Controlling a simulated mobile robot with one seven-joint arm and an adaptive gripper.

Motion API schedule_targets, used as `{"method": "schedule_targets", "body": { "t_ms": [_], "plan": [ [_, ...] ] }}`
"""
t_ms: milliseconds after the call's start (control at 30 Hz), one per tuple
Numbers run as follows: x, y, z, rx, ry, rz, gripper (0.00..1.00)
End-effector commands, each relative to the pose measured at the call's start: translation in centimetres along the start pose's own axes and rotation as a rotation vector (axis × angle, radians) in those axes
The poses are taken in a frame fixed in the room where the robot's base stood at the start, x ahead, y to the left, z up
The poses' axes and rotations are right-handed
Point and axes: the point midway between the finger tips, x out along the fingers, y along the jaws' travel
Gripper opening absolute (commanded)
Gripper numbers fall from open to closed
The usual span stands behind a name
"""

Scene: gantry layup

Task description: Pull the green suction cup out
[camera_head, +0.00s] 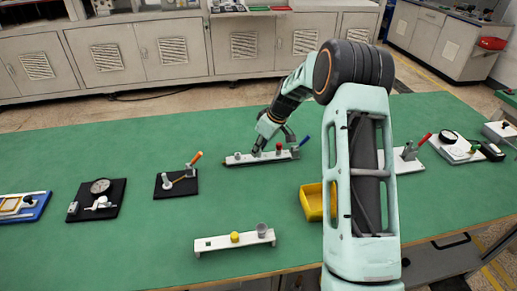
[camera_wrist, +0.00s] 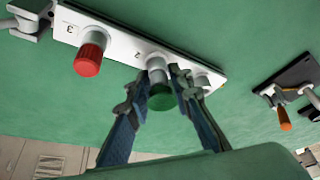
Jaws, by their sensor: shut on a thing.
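The green suction cup (camera_wrist: 161,97) sits on a grey stem at the position marked 2 of a white bar (camera_wrist: 122,44) in the wrist view. My gripper (camera_wrist: 157,80) has one finger on each side of the cup and stem and is shut on it. In the head view my gripper (camera_head: 262,146) is down at the white bar (camera_head: 240,158) near the far side of the table, and the green cup is hidden there.
A second white bar (camera_head: 208,246) with a yellow cup (camera_head: 235,237) lies near the front edge. A yellow bin (camera_head: 311,202) stands right of centre. A black plate (camera_head: 186,186) with an orange-handled lever (camera_head: 197,157) lies to the left. Bare green table (camera_head: 130,222) lies between them.

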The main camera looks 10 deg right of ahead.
Motion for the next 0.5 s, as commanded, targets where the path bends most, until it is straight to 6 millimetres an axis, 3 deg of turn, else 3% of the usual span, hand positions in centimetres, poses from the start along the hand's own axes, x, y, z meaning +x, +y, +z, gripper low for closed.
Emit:
{"method": "schedule_targets", "body": {
  "t_ms": [500],
  "plan": [
    [-0.83,0.04,-0.38,0.0,0.001,0.001,0.0]
  ]
}}
